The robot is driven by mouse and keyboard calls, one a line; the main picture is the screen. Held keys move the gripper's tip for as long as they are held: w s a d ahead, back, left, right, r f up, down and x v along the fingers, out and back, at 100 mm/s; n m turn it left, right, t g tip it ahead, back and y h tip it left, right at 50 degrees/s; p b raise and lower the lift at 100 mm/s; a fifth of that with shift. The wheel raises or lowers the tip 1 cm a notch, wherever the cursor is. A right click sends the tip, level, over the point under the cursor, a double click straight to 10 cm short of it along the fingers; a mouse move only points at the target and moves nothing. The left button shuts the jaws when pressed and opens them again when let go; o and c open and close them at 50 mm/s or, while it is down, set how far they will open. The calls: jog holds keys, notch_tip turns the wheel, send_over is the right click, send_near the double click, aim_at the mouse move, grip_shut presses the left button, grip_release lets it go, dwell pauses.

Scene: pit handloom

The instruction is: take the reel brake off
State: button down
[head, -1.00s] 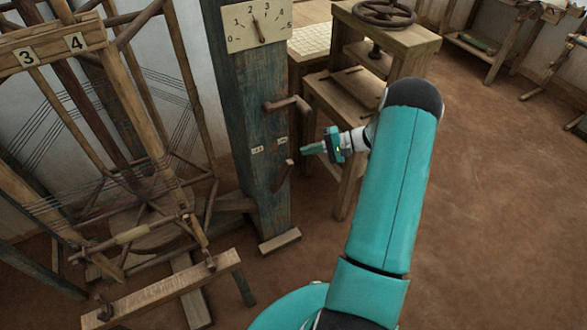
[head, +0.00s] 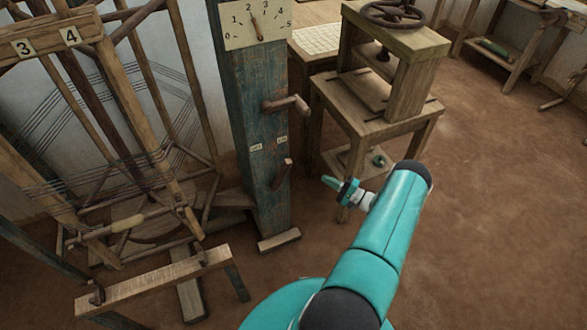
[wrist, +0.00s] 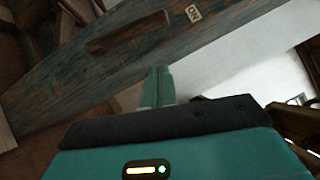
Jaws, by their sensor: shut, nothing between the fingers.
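The reel brake lever (head: 283,173) is a short brown wooden handle low on the blue-painted post (head: 262,120). It tilts up and to the right, its upper end towards the right one of two small labels (head: 281,139). In the wrist view, the lever (wrist: 130,33) lies across the post, and the label near its end (wrist: 194,13) reads ON. The left label (head: 256,147) is too small to read surely. My gripper (head: 328,181) is shut and empty, right of the lever and apart from it. Its fingers (wrist: 158,78) also show in the wrist view.
A wooden crank (head: 287,103) sticks out of the post above the lever, below a dial (head: 257,24) numbered 0 to 5. A wooden press stand (head: 375,115) is behind my gripper. The loom frame (head: 130,130) fills the left. The brown floor at right is open.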

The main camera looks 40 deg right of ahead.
aim_at(281, 177)
jog(key=shift+s+d+f+h, duration=0.1)
jog(key=shift+s+f+h, duration=0.2)
jog(key=shift+f, duration=0.2)
jog(key=shift+w, duration=0.15)
jog(key=s+a+r+x, duration=0.1)
jog(key=a+x, duration=0.1)
jog(key=x, duration=1)
jog(key=shift+w+a, duration=0.3)
jog(key=shift+r, duration=0.1)
